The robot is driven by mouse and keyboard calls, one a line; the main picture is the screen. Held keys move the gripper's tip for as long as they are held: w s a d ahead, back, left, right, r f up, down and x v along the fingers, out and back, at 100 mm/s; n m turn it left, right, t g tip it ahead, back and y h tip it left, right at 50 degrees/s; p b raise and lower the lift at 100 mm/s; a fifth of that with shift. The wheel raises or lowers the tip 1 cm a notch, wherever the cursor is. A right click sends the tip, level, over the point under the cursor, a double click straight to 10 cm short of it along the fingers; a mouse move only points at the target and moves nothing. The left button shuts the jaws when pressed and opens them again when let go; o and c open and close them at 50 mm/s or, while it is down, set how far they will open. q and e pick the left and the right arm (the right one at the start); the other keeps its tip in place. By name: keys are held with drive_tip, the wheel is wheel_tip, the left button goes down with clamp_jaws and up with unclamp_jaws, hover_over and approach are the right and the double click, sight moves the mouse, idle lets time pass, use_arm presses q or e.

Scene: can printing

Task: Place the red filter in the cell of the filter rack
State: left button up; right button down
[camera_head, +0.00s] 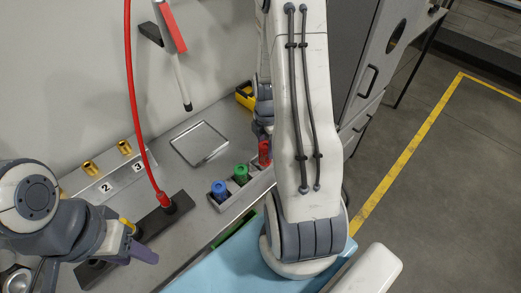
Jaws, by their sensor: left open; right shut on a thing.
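The filter rack (228,204) is a grey holder along the bench's front edge. A blue filter (220,190) and a green filter (241,173) stand upright in it. The red filter (264,153) is upright at the rack's far end, in line with them. My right gripper (263,139) is at the red filter's top and shut on it, largely hidden by my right arm. I cannot tell whether the red filter is fully seated in its cell. My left gripper (135,243) is open and empty at the lower left, well away from the rack.
A square metal tray (197,160) lies on the bench behind the rack. A red hose (133,90) runs down to a black base (160,220). A numbered block (118,182) with brass fittings stands left. A yellow object (244,95) sits at the back. Open floor lies right.

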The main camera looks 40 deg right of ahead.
sight(261, 154)
drive_tip(key=shift+w+a+f, duration=0.1)
drive_tip(key=shift+w+f, duration=0.15)
drive_tip(key=shift+w, duration=0.2)
drive_tip(key=shift+w+a+f, duration=0.1)
drive_tip(key=shift+w+f, duration=0.15)
drive_tip(key=shift+w, duration=0.2)
drive_tip(key=shift+f+p, duration=0.2)
drive_tip(key=shift+p, duration=0.1)
wheel_tip(261, 154, down, 3)
drive_tip(key=shift+p, duration=0.65)
drive_tip(key=shift+f, duration=0.4)
drive_tip(key=shift+f, duration=0.25)
drive_tip(key=shift+c, duration=1.4)
unclamp_jaws()
drive_tip(key=shift+r, duration=0.1)
